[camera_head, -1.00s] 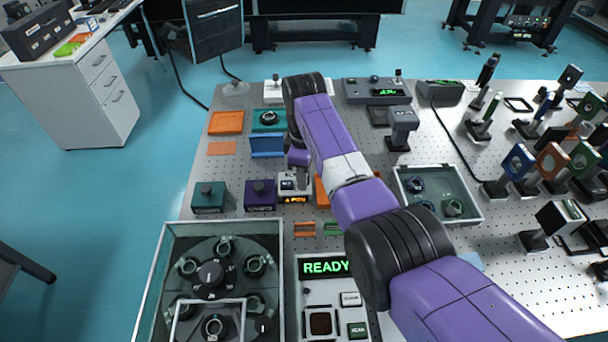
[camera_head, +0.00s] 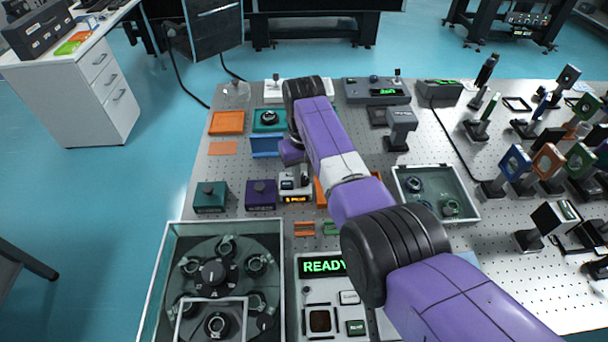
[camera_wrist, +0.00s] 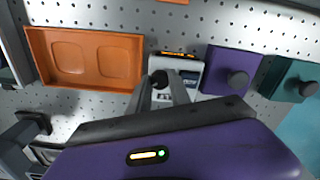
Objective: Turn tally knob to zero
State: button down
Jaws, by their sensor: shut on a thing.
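The tally box (camera_head: 295,198) is a small white unit with an amber display, standing on the perforated table between the purple box and an orange tray. In the wrist view the tally box (camera_wrist: 187,72) is partly hidden by my fingers. Its dark tally knob (camera_wrist: 158,77) sits between my fingertips. My gripper (camera_wrist: 159,84) is shut on the knob. In the head view my gripper (camera_head: 296,178) reaches down onto the box, and the knob cannot be made out there. The display text is too small to read surely.
A purple box (camera_head: 261,194) and a teal box (camera_head: 209,196), both with knobs, stand close on the left. An orange tray (camera_wrist: 85,83) lies close on the other side. A glass-walled carousel case (camera_head: 278,240) and a READY panel (camera_head: 322,266) are in front.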

aim_at(305, 179)
jog(key=m, duration=0.5)
jog(key=shift+r+m, duration=0.1)
jog(key=shift+m, duration=0.3)
dwell(0.4)
jog(key=c, duration=1.2)
grip_release()
jog(key=shift+r, duration=0.1)
notch_tip(305, 179, up, 8)
jog(key=p, duration=0.7)
jog(key=shift+d, duration=0.1)
